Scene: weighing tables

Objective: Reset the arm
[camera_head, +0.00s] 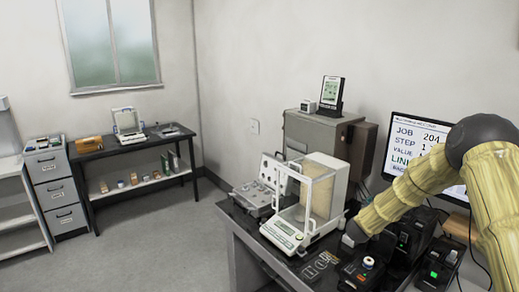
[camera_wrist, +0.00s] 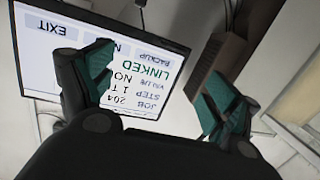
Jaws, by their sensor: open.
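My arm (camera_head: 405,192), in a yellow sleeve, enters the head view from the right and bends down over the right side of the near table (camera_head: 238,232). In the wrist view my gripper (camera_wrist: 163,88) is open. Its two dark fingers with green pads stand apart, and nothing shows between them except the background. The monitor (camera_wrist: 120,50) appears upside down behind the fingers. In the head view I cannot make out the gripper's fingers. The same monitor (camera_head: 408,133) stands behind my arm, which hides part of its screen.
A glass-sided balance (camera_head: 293,232) stands on the near table, left of my arm, beside an open grey case (camera_head: 252,195). Small black devices (camera_head: 362,270) crowd the table below my arm. A grey cabinet (camera_head: 312,135) stands behind. The floor (camera_head: 165,240) at left is clear.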

